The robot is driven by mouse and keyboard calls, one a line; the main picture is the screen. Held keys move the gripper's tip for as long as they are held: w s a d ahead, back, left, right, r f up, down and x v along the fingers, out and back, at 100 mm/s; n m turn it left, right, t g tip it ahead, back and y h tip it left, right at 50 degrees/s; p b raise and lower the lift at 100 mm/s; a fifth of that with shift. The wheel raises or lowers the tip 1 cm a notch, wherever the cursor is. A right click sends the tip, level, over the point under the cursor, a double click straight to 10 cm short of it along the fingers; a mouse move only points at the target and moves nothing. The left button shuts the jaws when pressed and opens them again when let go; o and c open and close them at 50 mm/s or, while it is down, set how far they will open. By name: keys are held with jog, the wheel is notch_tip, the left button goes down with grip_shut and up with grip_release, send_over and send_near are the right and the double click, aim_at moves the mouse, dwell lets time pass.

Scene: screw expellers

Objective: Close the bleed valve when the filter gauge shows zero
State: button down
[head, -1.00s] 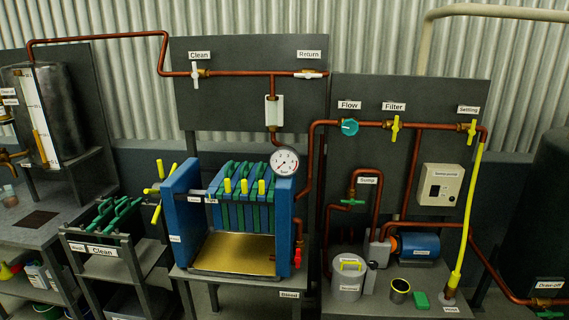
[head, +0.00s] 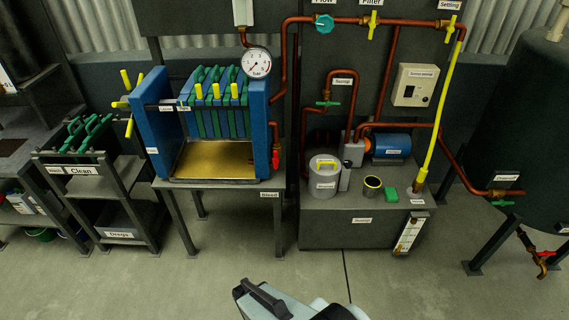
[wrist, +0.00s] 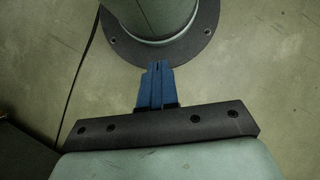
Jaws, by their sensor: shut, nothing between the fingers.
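The filter gauge (head: 257,62) is a round white dial marked bar, at the top right of the blue filter press (head: 258,115). Its needle is too small to read surely. The bleed valve (head: 275,160) has a red handle, upright in the picture, on the copper pipe at the press's right side. The Bleed label (head: 269,194) is on the table edge below it. My gripper (wrist: 157,70) shows in the wrist view with its blue fingers shut and empty, above the floor. Its fingers do not show in the head view. It is well away from the valve.
A grey bench (head: 345,212) with a pump, a lidded pot (head: 325,180) and a yellow hose (head: 437,120) stands to the right of the press. A rack (head: 118,185) stands left. The floor (head: 190,285) in front is clear. A round flanged base (wrist: 200,35) shows near my fingers.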

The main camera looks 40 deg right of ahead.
jog(key=w+d+r+m+t+y, duration=0.1)
jog(key=w+d+r+m+t, duration=0.3)
jog(key=d, duration=1)
jog(key=w+d+r+m+t+y, duration=0.1)
jog(key=w+d+r+m+t, duration=0.3)
jog(key=d, duration=1.1)
jog(key=w+d+r+m+t+y, duration=0.1)
jog(key=w+d+r+m+t, duration=0.3)
jog(key=d, duration=1)
jog(key=n+t+y, duration=0.2)
jog(key=t+y, duration=0.3)
jog(key=t, duration=0.5)
send_near(276, 159)
jog(key=s+d+f, duration=0.3)
jog(key=s+d, duration=0.1)
jog(key=s, duration=0.1)
jog(key=x, duration=1.2)
jog(key=shift+w+a+f, duration=0.25)
jog(key=shift+a+f, duration=0.05)
jog(key=shift+f, duration=0.05)
